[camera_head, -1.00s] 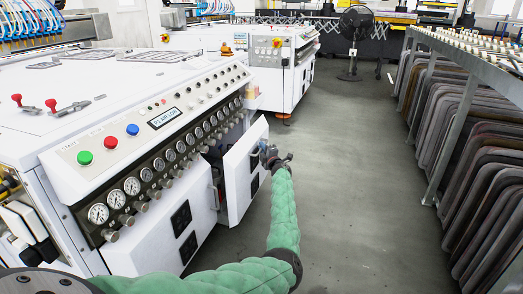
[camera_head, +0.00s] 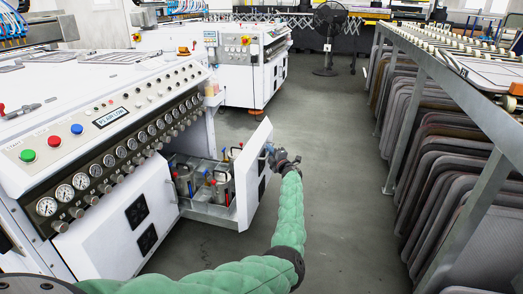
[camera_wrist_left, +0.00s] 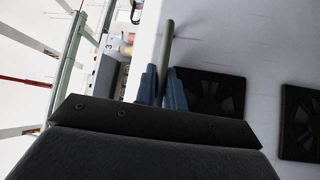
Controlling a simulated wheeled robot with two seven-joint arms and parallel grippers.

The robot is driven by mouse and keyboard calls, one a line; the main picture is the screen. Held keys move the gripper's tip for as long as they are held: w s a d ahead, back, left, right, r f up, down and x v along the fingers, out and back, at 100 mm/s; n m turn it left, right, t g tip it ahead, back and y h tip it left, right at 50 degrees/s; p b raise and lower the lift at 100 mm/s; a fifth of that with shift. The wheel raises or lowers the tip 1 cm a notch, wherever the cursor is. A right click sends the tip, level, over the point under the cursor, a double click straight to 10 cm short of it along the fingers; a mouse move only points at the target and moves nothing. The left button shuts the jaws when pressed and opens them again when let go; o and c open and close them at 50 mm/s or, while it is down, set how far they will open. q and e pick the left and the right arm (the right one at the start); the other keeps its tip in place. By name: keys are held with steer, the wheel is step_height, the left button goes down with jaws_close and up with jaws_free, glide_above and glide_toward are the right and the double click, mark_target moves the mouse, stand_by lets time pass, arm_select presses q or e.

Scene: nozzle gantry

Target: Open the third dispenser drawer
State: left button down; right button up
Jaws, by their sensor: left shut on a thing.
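The drawer (camera_head: 252,182) with a white front is pulled well out from the white machine (camera_head: 112,75). Its open inside shows several metal canisters (camera_head: 217,187) with red and blue fittings. My left gripper (camera_head: 272,156) is at the far upper side of the drawer front, on the green-sleeved arm. In the left wrist view, the blue fingers (camera_wrist_left: 161,88) are shut on a grey bar handle (camera_wrist_left: 167,45) beside the white front, which carries two black vents (camera_wrist_left: 212,96). My right gripper is out of view.
A closed white panel (camera_head: 125,225) with black vents stands nearer, below a row of gauges (camera_head: 108,160). A long rack of dark pads (camera_head: 455,165) runs along the right. Grey floor (camera_head: 335,180) lies clear between. A black fan (camera_head: 328,35) stands far back.

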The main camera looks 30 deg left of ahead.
arm_select(q)
steer(key=shift+w+d+f, duration=0.1)
steer(key=shift+w+d, duration=0.05)
steer(key=shift+d, duration=0.6)
steer(key=shift+w+d, duration=0.15)
steer(key=shift+d, duration=0.55)
steer(key=c, duration=1.5)
jaws_free()
steer(key=p+v, duration=0.2)
steer(key=v, duration=0.5)
steer(key=shift+s+d, duration=0.15)
steer(key=shift+d, duration=0.15)
